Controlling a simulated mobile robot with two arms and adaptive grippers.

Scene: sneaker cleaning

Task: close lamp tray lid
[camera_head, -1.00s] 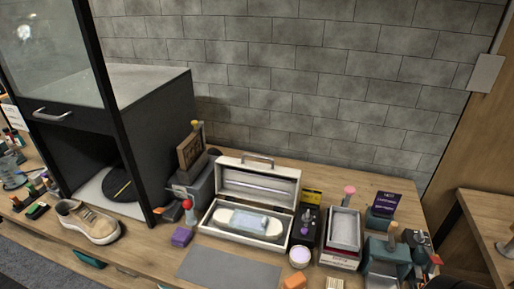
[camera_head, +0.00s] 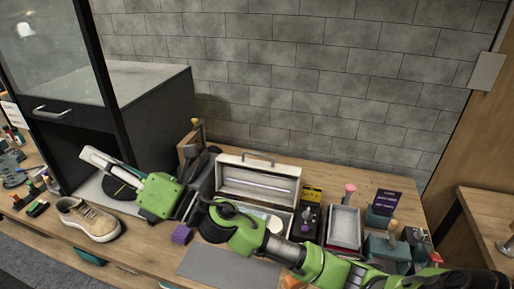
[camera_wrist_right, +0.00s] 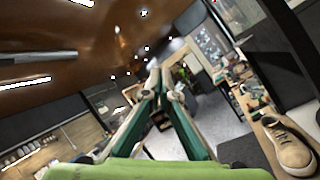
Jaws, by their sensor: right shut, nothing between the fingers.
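The lamp tray is a white box with its lid (camera_head: 258,182) standing open at the back. The lid has a handle on its top edge and a pale tube along its inside. The tray's lower part (camera_head: 289,219) is largely hidden behind my right arm; a little of the white item inside it shows. My right gripper (camera_head: 91,154) is shut and empty, left of the tray and in front of the dark cabinet, pointing away from the tray. Its closed fingers also show in the right wrist view (camera_wrist_right: 160,75). My left gripper is not in view.
A beige sneaker (camera_head: 88,219) sits at the left of the table; it also shows in the wrist view (camera_wrist_right: 290,148). A grey mat (camera_head: 225,268) lies in front of the tray. A grey bin (camera_head: 344,228) and a purple card (camera_head: 386,202) stand to its right.

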